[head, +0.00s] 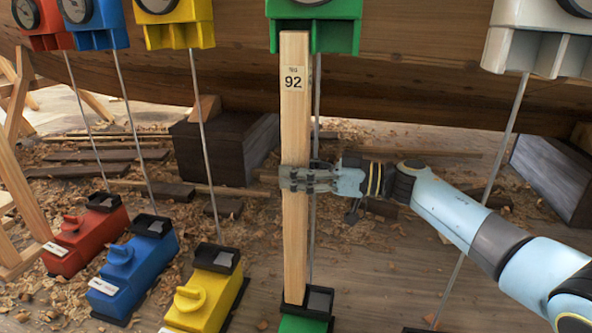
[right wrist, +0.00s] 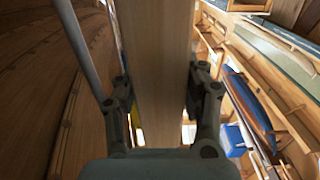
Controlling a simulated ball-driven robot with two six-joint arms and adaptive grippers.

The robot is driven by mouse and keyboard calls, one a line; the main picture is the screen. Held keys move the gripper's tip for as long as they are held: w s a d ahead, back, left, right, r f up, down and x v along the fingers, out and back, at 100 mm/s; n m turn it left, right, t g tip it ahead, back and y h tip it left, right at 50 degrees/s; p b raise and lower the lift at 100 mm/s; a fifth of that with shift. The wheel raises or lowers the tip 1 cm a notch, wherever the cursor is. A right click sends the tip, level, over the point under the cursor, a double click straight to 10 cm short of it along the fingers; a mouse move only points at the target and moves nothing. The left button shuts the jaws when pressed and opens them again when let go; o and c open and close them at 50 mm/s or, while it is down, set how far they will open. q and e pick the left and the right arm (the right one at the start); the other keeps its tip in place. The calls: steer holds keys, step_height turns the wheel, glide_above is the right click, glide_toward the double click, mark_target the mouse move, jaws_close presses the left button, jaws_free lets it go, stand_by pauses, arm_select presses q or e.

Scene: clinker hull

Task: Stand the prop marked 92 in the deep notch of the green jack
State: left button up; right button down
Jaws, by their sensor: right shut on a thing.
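The prop marked 92 (head: 295,130) is a long pale wooden post standing upright in the head view. My right gripper (head: 290,179) is shut around its middle; the right wrist view shows the prop (right wrist: 155,70) between both fingers (right wrist: 160,100). Its top overlaps the notched underside of the green jack's head (head: 338,38), left of centre; I cannot tell whether it is inside a notch. Its foot is at the left part of the black-rimmed tray on the green jack's base (head: 303,325); whether it touches is unclear. My left gripper is not in view.
Red (head: 87,240), blue (head: 133,270) and yellow (head: 208,290) jack bases stand to the left, with thin rods rising to their heads. A white jack head (head: 535,45) hangs at right. A thin rod (head: 316,110) runs close behind the prop. The wooden hull (head: 420,85) is behind.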

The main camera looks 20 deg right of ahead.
steer(key=shift+f, duration=0.25)
steer(key=shift+w, duration=0.15)
stand_by(1.1)
steer(key=c, duration=0.6)
jaws_free()
steer(key=shift+d+f, duration=0.1)
steer(key=v, duration=1.2)
steer(key=s+a+p, duration=0.2)
steer(key=s, duration=0.1)
steer(key=s+a+p, duration=0.1)
steer(key=shift+s+p, duration=0.15)
steer(key=shift+p, duration=0.2)
